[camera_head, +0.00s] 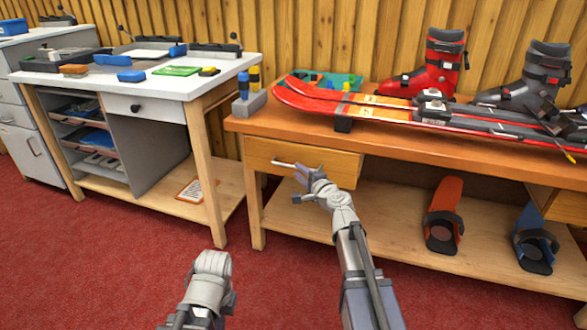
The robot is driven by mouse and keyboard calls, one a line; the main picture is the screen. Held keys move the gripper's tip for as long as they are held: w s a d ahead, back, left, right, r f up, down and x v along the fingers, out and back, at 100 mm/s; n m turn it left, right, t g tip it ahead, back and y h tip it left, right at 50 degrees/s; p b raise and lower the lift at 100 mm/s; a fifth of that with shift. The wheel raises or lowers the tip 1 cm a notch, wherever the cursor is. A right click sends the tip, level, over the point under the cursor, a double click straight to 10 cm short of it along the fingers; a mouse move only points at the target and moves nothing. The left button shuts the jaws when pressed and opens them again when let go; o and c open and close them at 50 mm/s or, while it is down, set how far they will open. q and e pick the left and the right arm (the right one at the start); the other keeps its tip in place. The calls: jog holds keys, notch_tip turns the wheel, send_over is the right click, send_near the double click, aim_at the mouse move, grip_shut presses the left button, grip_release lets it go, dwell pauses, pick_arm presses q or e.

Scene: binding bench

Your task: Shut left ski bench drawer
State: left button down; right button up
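The left ski bench drawer (262,152) has a pale wooden front with a light bar handle (284,163), under the left end of the wooden ski bench (375,142). I cannot tell from this angle how far out it stands. My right gripper (302,176) is at the right end of the handle, in front of the drawer. It overlaps the handle's end in the view; contact and finger gap are unclear. My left arm shows only as a link at the bottom; its gripper is not in view.
Red skis (390,108), a red boot (437,66) and a grey boot (535,80) lie and stand on the bench top. Another drawer (570,204) is at the right edge. A white-topped workbench (215,78) stands left. Red carpet in front is clear.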

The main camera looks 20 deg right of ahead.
aim_at(295, 168)
jog(key=x, duration=0.4)
jog(key=shift+w+a, duration=0.1)
jog(key=shift+w, duration=0.25)
grip_shut()
dwell(1.1)
